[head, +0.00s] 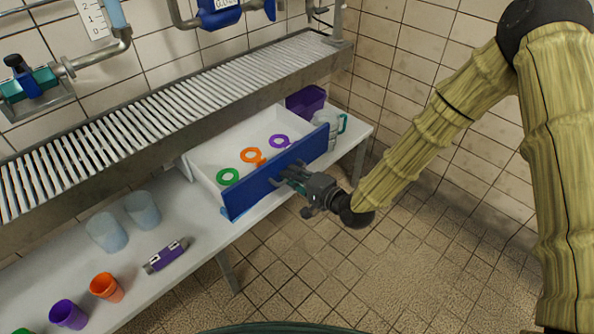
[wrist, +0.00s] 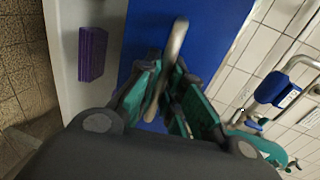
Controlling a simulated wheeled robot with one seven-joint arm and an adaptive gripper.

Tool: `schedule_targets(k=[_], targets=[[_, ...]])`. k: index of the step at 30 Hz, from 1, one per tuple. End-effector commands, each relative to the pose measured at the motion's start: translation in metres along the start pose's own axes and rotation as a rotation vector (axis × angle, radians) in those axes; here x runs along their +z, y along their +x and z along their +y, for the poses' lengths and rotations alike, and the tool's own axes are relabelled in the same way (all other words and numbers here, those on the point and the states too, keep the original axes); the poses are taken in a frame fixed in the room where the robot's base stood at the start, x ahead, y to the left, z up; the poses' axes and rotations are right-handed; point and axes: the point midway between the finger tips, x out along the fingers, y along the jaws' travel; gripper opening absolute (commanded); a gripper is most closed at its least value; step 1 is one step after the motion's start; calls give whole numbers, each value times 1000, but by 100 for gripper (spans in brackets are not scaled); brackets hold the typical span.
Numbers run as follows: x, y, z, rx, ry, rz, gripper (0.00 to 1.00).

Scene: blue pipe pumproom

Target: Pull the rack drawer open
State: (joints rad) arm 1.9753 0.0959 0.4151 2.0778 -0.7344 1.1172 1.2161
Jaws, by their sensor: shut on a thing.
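The rack drawer has a blue front panel (head: 238,199) and a white tray (head: 205,160) behind it. It stands pulled out from under the slatted shelf, with its inside showing. Green (head: 228,177), orange (head: 251,156) and purple (head: 280,141) rings lie in it. My gripper (head: 287,178) is at the front panel, shut on the drawer's handle. In the wrist view, the handle is a metal bar (wrist: 178,38) running between the green fingers (wrist: 165,95), with the blue panel (wrist: 203,30) behind it. The fingers partly hide the bar.
The slatted metal shelf (head: 180,104) runs above the white table (head: 190,222). A purple bin (head: 305,99) and a clear jug (head: 331,122) stand right of the drawer. Cups, including an orange one (head: 106,287), and a purple device (head: 166,255) are at left. Floor (head: 330,265) in front is clear.

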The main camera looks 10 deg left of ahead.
Motion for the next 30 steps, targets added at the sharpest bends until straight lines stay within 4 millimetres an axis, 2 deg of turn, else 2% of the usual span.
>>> schedule_targets(k=[8, 9, 12, 23, 26, 30], targets=[[0, 0, 0, 0, 0, -1, 0], [0, 0, 0, 0, 0, -1, 13], [0, 0, 0, 0, 0, 0, 31], [0, -2, 0, 0, 1, 0, 31], [0, -8, 0, 1, 1, 0, 31], [-1, -27, 0, 1, 3, 1, 31]])
